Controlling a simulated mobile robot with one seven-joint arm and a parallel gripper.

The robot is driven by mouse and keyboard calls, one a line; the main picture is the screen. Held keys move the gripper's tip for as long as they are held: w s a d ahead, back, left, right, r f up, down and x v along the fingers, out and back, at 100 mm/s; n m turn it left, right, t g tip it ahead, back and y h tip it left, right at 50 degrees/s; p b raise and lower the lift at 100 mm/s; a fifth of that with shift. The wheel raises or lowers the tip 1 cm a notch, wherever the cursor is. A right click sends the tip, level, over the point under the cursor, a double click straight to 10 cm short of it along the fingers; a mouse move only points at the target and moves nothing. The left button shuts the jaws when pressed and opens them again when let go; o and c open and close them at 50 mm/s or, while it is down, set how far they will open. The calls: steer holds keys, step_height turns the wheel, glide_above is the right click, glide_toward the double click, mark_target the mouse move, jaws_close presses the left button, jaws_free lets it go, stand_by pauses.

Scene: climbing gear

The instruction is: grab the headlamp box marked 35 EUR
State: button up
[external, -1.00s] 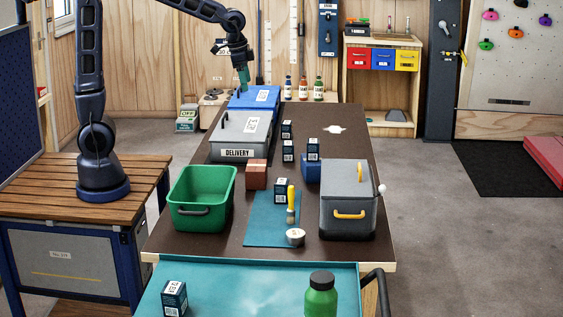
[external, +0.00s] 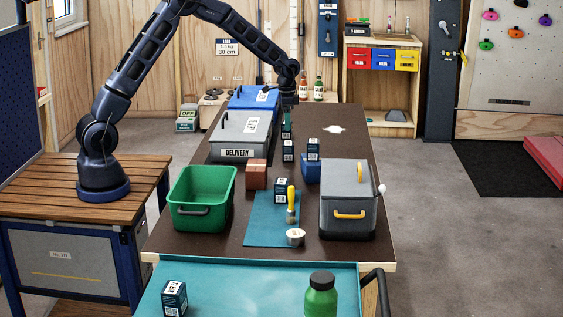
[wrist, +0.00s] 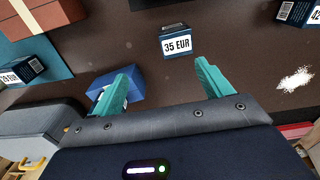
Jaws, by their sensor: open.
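The headlamp box marked 35 EUR (wrist: 177,42) is a small dark box with a white label, on the brown table in the wrist view. It shows just beyond and between my fingertips, apart from both. In the external view it seems to be the dark box at the table's middle (external: 288,150), though its price is too small to read there. My gripper (wrist: 163,72) is open, with nothing between its teal fingers. In the external view my gripper (external: 287,122) hangs low over the far half of the table, partly covering another dark box.
Similar boxes stand at upper right (wrist: 299,13) and left (wrist: 24,72) in the wrist view. A blue block (wrist: 104,84) is partly hidden behind my left finger. A brown box (external: 256,174), grey DELIVERY crate (external: 220,145) and grey toolbox (external: 348,215) stand around.

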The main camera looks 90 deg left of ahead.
mark_target(288, 151)
steer(key=a+f, duration=0.1)
steer(key=f, duration=0.1)
steer(key=a+f, duration=0.2)
steer(key=shift+a+f, duration=0.1)
steer(key=shift+f, duration=0.05)
step_height(288, 151, down, 10)
steer(key=shift+f, duration=0.25)
steer(key=c, duration=1.1)
